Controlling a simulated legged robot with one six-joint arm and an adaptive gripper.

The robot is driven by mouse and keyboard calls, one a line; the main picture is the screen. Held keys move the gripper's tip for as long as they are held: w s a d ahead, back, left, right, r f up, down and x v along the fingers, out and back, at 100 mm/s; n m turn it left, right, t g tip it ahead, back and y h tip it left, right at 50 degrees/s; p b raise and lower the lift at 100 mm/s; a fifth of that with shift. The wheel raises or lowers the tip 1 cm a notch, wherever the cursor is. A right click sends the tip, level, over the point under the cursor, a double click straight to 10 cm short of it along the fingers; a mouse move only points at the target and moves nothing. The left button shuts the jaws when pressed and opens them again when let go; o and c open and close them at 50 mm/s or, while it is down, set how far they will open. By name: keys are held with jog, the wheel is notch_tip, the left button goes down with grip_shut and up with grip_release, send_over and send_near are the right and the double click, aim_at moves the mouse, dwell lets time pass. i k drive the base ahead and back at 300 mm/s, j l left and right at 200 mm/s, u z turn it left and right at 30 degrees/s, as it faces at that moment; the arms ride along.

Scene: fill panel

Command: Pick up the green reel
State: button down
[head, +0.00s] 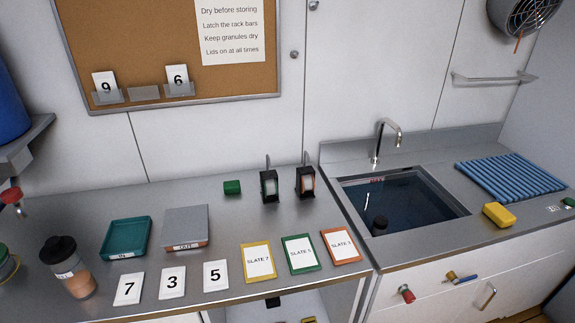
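No thing that I can clearly tell is a green reel shows in the head view. A small green block (232,187) lies towards the back of the steel counter (200,295). To its right stands a black holder with a green edge (268,187). A rounded green-topped thing (5,262) is cut off by the left edge, and a small green item (568,202) is at the far right. My gripper is not in view.
A teal tray (126,238), a grey box (185,228), number cards, coloured slates and a dark-lidded jar (68,266) occupy the counter. A water-filled sink (400,205), yellow sponge (498,215) and blue rack (510,177) are right. Bare steel surrounds the green block.

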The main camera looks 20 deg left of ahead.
aim_at(268, 178)
jog(key=u, duration=1.35)
jog(key=i+j, duration=0.1)
jog(key=i, duration=0.45)
jog(key=i+z, duration=0.05)
